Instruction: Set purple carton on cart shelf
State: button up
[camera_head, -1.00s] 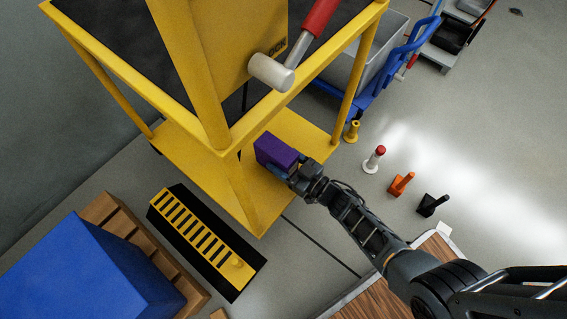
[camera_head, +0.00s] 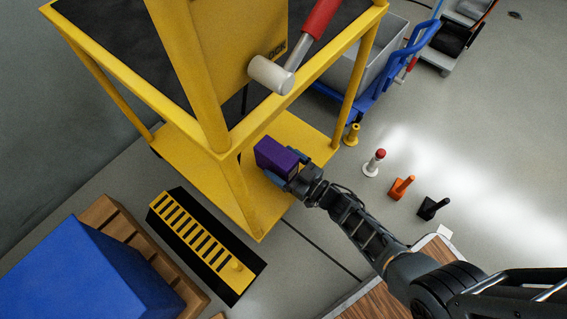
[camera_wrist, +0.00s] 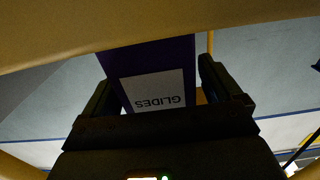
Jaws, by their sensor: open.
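The purple carton (camera_head: 276,155) is on the yellow cart's lower shelf (camera_head: 192,155), near its right side and below the upper deck. My gripper (camera_head: 288,172) reaches in from the lower right, with its fingers around the carton's near end. In the wrist view, the carton (camera_wrist: 150,58) stands between the two fingers (camera_wrist: 163,92), and its white label reads GLIDES upside down. The fingers are open, with a visible gap between the carton and the right finger. Whether the left finger touches it I cannot tell. The carton's underside is hidden.
The cart's upper rim (camera_head: 300,82) and corner posts stand close around my gripper. A black-and-yellow slotted piece (camera_head: 200,240) and blue box (camera_head: 90,270) lie left; small upright items (camera_head: 402,187) stand right on the floor.

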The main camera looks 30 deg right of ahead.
jog(key=shift+s+d+r, duration=0.1)
jog(key=shift+s+r, duration=0.05)
jog(key=shift+s, duration=0.15)
jog(key=p+v, duration=0.3)
jog(key=v, duration=0.8)
jog(key=shift+s, duration=0.15)
jog(key=s+r+m+h, duration=0.1)
jog(key=s+r+h, duration=0.3)
jog(key=s+r, duration=0.8)
jog(key=s+a+r+m+g, duration=0.1)
jog(key=s+r, duration=0.4)
jog(key=r, duration=0.7)
jog(key=s+a+r+m+g+h, duration=0.1)
jog(key=s+r, duration=0.4)
jog(key=r, duration=0.7)
jog(key=shift+a+m+h, duration=0.3)
jog(key=shift+a, duration=0.5)
